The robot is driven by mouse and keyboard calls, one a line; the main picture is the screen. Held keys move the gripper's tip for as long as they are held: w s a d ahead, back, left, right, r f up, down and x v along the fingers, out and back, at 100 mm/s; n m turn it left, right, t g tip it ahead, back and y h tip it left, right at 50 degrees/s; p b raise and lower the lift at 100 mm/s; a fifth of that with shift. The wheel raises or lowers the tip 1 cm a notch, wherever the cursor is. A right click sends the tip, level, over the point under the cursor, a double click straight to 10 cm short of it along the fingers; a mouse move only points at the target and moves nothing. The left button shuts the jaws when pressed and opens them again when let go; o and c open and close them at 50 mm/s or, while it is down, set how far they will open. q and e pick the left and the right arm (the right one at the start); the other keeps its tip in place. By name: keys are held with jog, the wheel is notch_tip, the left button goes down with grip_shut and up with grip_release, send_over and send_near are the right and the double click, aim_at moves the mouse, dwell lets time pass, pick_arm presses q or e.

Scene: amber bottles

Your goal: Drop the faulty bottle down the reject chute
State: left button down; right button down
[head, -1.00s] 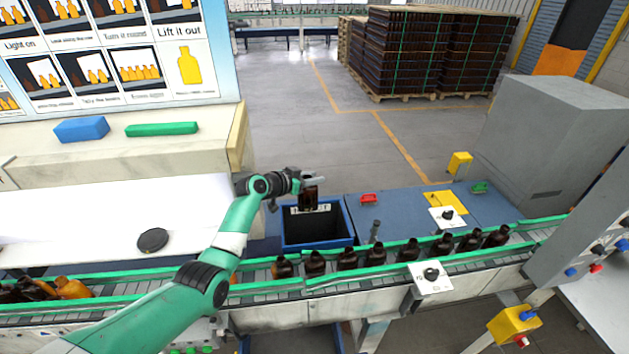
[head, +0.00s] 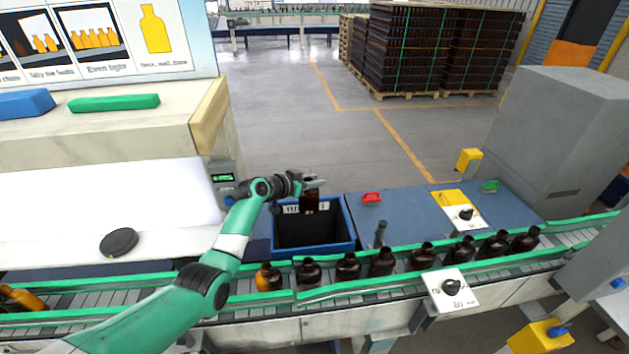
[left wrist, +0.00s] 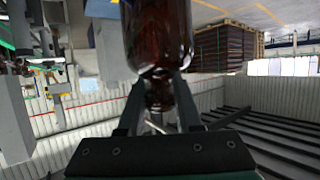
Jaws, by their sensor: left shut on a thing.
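My left gripper (head: 314,184) is shut on a dark amber bottle (head: 310,201), which hangs over the back part of the blue-rimmed reject chute (head: 349,226). In the left wrist view the bottle (left wrist: 158,35) fills the top middle, and the gripper's fingers (left wrist: 160,88) close around its narrow neck. The bottle is clear of the chute's rim as far as I can tell. Any fault in the glass cannot be made out. My right gripper is not in view.
A conveyor with green rails (head: 395,277) runs across the front, carrying several brown bottles (head: 348,267). A blue bench (head: 400,215) with a red piece (head: 371,198) lies right of the chute. A lit white panel (head: 80,215) with a black disc (head: 118,242) is at left.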

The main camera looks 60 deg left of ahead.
aim_at(313, 193)
pick_arm(q)
notch_tip(313, 193, down, 6)
jog(key=b, duration=0.3)
jog(key=shift+r, duration=0.25)
jog(key=shift+r, duration=0.1)
jog(key=c, duration=0.5)
grip_release()
jog(key=shift+s+r, duration=0.2)
jog(key=shift+s, duration=0.15)
jog(key=p+v, duration=1)
jog(key=shift+s+d+r, duration=0.1)
jog(key=shift+s+d, duration=0.05)
jog(key=shift+s, duration=0.2)
